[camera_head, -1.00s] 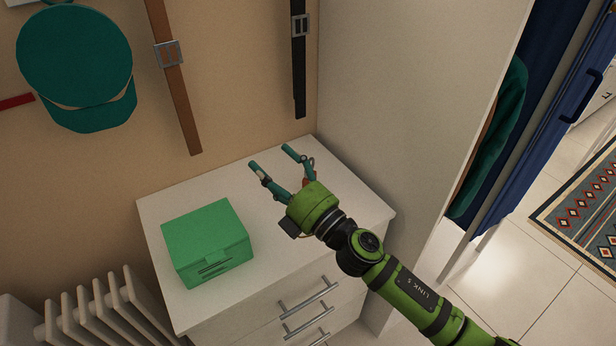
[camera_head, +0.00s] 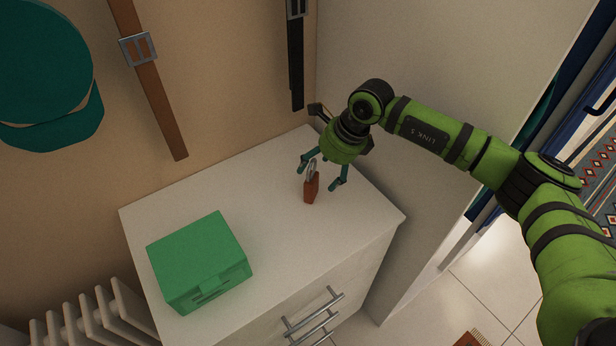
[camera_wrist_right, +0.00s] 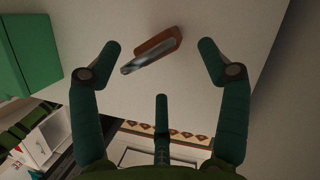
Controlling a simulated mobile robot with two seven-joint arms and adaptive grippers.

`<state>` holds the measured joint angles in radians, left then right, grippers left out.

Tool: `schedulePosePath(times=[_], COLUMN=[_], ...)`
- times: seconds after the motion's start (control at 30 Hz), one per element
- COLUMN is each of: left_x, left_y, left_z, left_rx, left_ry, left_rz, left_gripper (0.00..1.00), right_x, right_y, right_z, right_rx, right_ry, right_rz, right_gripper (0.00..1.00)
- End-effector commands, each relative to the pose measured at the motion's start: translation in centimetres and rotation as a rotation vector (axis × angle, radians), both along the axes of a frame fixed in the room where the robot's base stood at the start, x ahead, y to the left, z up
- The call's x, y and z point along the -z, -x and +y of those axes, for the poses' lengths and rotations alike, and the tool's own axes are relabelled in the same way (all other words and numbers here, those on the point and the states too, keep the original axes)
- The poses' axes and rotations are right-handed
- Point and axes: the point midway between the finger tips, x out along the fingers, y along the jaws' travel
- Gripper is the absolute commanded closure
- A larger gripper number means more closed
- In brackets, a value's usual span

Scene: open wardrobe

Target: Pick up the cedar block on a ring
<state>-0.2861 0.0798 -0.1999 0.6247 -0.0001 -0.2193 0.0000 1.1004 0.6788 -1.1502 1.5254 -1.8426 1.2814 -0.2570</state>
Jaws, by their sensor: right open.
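The cedar block (camera_head: 311,187) is a small reddish-brown block with a metal ring (camera_head: 311,168) at its top. Whether a finger touches the block cannot be told. My left gripper is not in view.
A green box (camera_head: 200,262) with a lid stands on the front left of the white dresser (camera_head: 270,225). A tall pale panel (camera_head: 420,60) rises at the right. Belts (camera_head: 150,80) and a teal cap (camera_head: 45,75) hang on the wall. A radiator (camera_head: 95,320) stands at lower left.

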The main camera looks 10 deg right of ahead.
Motion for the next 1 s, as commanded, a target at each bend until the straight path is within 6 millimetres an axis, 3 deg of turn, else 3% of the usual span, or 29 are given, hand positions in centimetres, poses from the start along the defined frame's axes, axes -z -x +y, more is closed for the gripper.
schedulePosePath(times=[0.13, 0.4, 0.7, 0.9, 1.0], left_x=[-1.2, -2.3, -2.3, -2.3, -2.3], left_y=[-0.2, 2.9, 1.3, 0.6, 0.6], left_z=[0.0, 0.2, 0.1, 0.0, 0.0], left_rx=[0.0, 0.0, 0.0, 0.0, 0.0], left_ry=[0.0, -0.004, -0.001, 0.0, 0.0], left_rz=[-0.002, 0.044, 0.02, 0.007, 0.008], left_gripper=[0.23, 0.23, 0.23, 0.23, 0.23], right_x=[1.2, 4.5, 5.1, 5.1, 5.1], right_y=[-0.5, -1.5, -1.6, -1.6, -1.6], right_z=[0.8, 2.2, 2.3, 2.3, 2.3], right_rx=[-0.001, 0.0, 0.0, 0.0, 0.0], right_ry=[-0.003, -0.004, -0.004, -0.004, -0.004], right_rz=[0.003, 0.003, 0.0, 0.0, 0.0], right_gripper=[0.24, 0.24, 0.24, 1.0, 1.0])
